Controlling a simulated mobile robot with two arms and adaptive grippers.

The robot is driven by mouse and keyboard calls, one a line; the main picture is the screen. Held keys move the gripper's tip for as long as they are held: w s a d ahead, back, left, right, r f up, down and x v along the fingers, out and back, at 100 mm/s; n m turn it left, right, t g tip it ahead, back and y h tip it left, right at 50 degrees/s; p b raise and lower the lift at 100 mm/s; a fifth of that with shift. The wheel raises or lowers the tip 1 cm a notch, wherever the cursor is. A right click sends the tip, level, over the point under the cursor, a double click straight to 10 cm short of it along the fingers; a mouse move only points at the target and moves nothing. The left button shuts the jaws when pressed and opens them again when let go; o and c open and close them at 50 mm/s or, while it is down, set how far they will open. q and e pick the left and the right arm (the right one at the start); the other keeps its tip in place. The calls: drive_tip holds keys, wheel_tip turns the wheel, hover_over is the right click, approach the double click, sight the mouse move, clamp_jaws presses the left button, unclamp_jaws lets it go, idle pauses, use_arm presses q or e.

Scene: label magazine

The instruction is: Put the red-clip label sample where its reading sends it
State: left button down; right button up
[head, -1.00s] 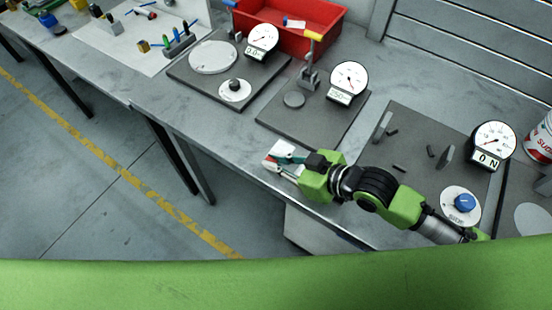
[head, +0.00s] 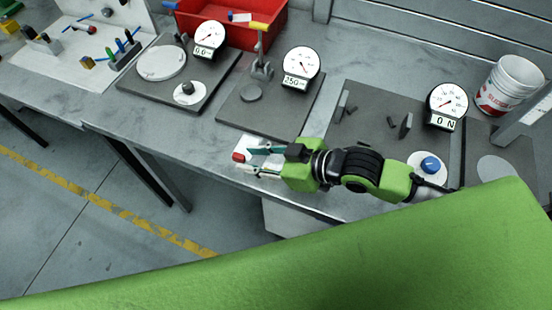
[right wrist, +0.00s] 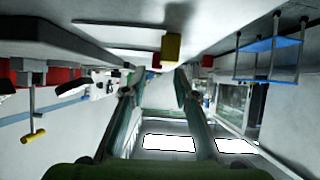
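In the head view, a pale flat piece with a red end (head: 238,156), apparently the red-clip label sample, is at the table's front edge, at the fingertips of my right gripper (head: 255,160). The fingers partly cover it, and I cannot tell whether they touch it. In the right wrist view, the fingers of my right gripper (right wrist: 157,88) stand apart with a clear gap and nothing visibly clamped. The middle dial gauge (head: 301,66) shows about 250. The left gauge (head: 209,40) shows about 0.0, and the right one (head: 446,105) shows 0 N. My left gripper is not in view.
A red bin (head: 270,32) stands at the back, with a blue-and-white piece at its rim. A white mat (head: 62,77) with small tools lies at the left. A white-and-red bucket (head: 508,85) stands at the right. A strip of bare table (head: 150,128) runs along the front.

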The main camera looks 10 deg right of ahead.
drive_tip(key=b+v, duration=0.1)
drive_tip(key=v, duration=0.6)
drive_tip(key=shift+d+f, duration=0.1)
drive_tip(key=shift+f, duration=0.05)
drive_tip(key=shift+s+d+r, duration=0.4)
drive_tip(key=shift+d+r, duration=0.05)
